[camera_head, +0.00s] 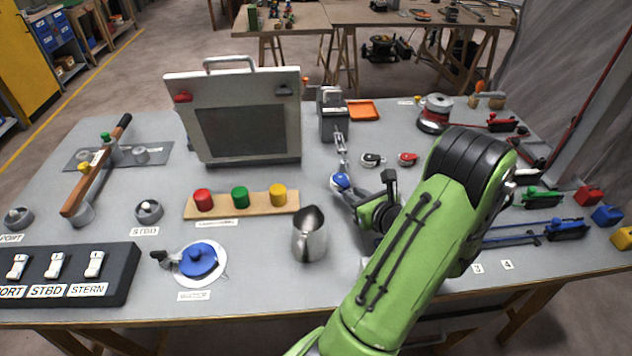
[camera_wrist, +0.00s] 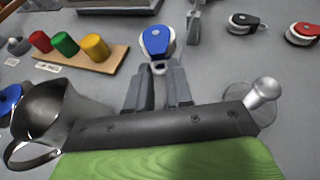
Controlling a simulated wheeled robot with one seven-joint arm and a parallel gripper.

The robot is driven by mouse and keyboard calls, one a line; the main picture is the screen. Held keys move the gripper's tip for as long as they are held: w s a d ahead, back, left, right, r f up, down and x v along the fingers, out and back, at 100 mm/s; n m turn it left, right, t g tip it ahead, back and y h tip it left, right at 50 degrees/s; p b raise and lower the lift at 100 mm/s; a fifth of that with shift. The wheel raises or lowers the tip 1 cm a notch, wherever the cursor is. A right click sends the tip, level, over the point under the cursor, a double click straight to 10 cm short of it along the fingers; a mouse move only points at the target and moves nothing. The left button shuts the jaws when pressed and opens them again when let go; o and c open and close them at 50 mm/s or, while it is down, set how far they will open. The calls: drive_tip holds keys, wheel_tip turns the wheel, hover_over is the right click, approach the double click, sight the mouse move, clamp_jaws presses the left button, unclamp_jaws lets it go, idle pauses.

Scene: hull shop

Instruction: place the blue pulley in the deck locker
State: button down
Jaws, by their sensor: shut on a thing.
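The blue pulley (camera_head: 340,181) is at the tip of my gripper (camera_head: 348,193), near the middle of the table. In the wrist view the blue pulley (camera_wrist: 156,41) sits just beyond the fingertips (camera_wrist: 158,72), which are shut on its metal end. A large pale case with a top handle, a red latch and a dark front panel (camera_head: 240,132) stands at the back left of the pulley; it looks like the deck locker. I cannot tell whether its front is open.
A metal jug (camera_head: 309,238) stands close left of my gripper. A wooden board (camera_head: 241,204) with red, green and yellow pegs lies in front of the case. A dark winch-like block (camera_head: 332,122), a black pulley (camera_head: 371,159) and a red pulley (camera_head: 408,158) are behind.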

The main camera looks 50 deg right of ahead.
hover_over(322, 190)
drive_tip(key=shift+w, duration=0.1)
drive_tip(key=shift+f+b, duration=0.35)
drive_tip(key=shift+f, duration=0.5)
drive_tip(key=f+b, duration=0.1)
drive_tip(key=f, duration=0.2)
drive_tip(key=f+b, duration=0.1)
drive_tip(key=f, duration=0.1)
drive_tip(key=shift+s+a+f+b, duration=0.1)
drive_tip(key=shift+s+f+b, duration=0.15)
drive_tip(key=shift+b, duration=0.1)
drive_tip(key=shift+w+f, duration=0.1)
drive_tip(key=shift+w, duration=0.15)
drive_tip(key=shift+r, duration=0.2)
drive_tip(key=shift+f, duration=0.15)
drive_tip(key=c, duration=1.1)
unclamp_jaws()
drive_tip(key=shift+o, duration=0.4)
